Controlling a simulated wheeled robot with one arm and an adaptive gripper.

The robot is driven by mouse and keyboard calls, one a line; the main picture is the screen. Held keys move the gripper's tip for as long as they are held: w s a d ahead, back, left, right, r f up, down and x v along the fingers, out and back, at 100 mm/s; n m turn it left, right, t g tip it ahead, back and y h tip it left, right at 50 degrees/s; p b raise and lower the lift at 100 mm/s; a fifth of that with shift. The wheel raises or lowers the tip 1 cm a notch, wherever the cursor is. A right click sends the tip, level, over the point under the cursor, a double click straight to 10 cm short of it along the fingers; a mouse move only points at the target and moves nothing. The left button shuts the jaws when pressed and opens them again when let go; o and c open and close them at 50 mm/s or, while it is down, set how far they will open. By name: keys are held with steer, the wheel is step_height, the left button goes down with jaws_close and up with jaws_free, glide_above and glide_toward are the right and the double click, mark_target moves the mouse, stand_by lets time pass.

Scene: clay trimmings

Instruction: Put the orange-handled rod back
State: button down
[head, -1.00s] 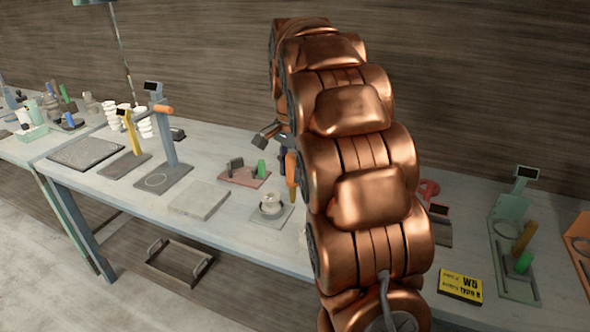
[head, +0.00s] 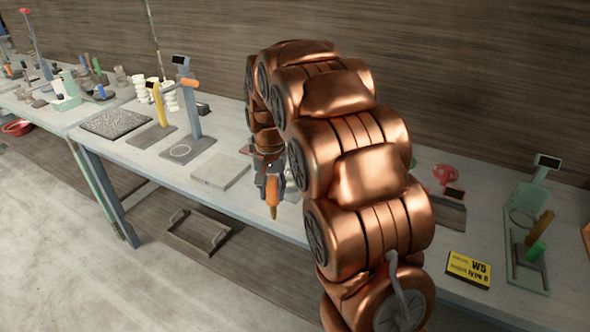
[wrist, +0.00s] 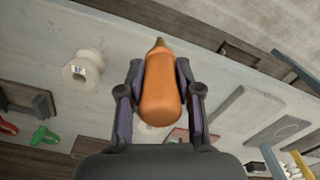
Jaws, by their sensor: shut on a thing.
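The orange-handled rod (head: 271,192) hangs in my gripper (head: 270,178) with its narrow brownish tip pointing down, near the table's front edge in the head view. In the wrist view the orange handle (wrist: 160,90) sits between both fingers of my gripper (wrist: 160,88), which are shut on it. The tip points toward the top of that picture, and the rod looks clear of the table. A reddish board (wrist: 180,134) lies partly hidden behind my gripper. Where the rod belongs cannot be told from these frames.
A white spool (wrist: 83,68) stands left of the rod in the wrist view. A grey slab (head: 221,170) and a tall stand (head: 188,110) are to the left in the head view. A yellow sign (head: 468,268) lies right. My arm hides the middle of the table.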

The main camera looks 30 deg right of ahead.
steer(key=w+a+f+n, duration=0.3)
steer(key=a+f+n, duration=0.4)
steer(key=a+f, duration=0.2)
steer(key=shift+w+a, duration=0.2)
steer(key=shift+a, duration=0.1)
steer(key=shift+f, duration=0.1)
